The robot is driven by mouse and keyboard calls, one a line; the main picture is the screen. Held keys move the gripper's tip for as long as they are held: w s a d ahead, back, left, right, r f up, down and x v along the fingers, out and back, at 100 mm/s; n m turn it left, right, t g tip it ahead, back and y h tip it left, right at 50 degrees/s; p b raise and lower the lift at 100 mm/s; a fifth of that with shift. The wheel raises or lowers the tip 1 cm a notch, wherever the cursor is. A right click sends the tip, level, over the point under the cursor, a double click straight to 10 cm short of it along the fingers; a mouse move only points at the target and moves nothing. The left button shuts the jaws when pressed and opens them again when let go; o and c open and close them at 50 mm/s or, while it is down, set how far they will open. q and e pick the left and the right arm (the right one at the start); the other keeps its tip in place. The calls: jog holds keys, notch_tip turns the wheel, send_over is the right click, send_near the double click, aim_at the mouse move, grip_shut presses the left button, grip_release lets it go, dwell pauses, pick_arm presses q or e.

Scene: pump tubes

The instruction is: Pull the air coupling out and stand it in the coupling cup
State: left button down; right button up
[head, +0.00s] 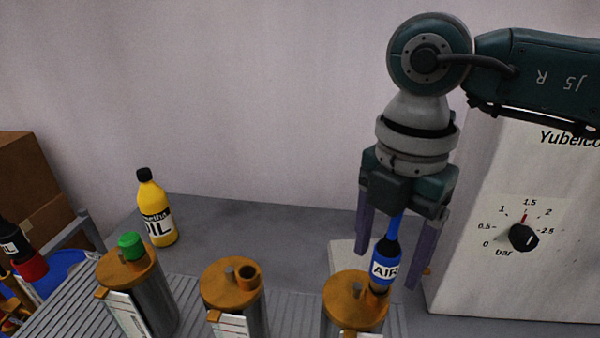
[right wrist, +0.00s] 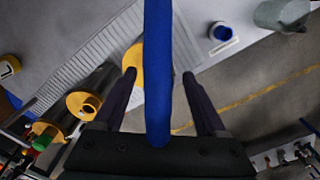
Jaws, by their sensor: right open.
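The air coupling (head: 385,266) is blue with a black top and a white AIR label. It sits upright, slightly tilted, at the hole in the orange lid (head: 345,291) of the rightmost canister. A blue hose (head: 397,226) rises from it and crosses the right wrist view (right wrist: 158,70). My right gripper (head: 393,262) is open, its two fingers pointing down on either side of the coupling, with gaps visible. In the right wrist view the hose hides the coupling. My left gripper is not in view.
Two more orange-lidded canisters (head: 231,284) stand to the left; the leftmost holds a green cap (head: 131,246). A yellow oil bottle (head: 156,208) stands behind them. A white panel (head: 530,260) with a pressure dial rises close on the right. Grey table behind is mostly clear.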

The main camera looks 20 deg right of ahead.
jog(key=shift+f, duration=0.7)
grip_shut()
jog(key=c, duration=0.6)
grip_release()
grip_shut()
jog(key=shift+a+r+p, duration=0.1)
jog(key=shift+r+p, duration=0.4)
jog(key=shift+r, duration=0.15)
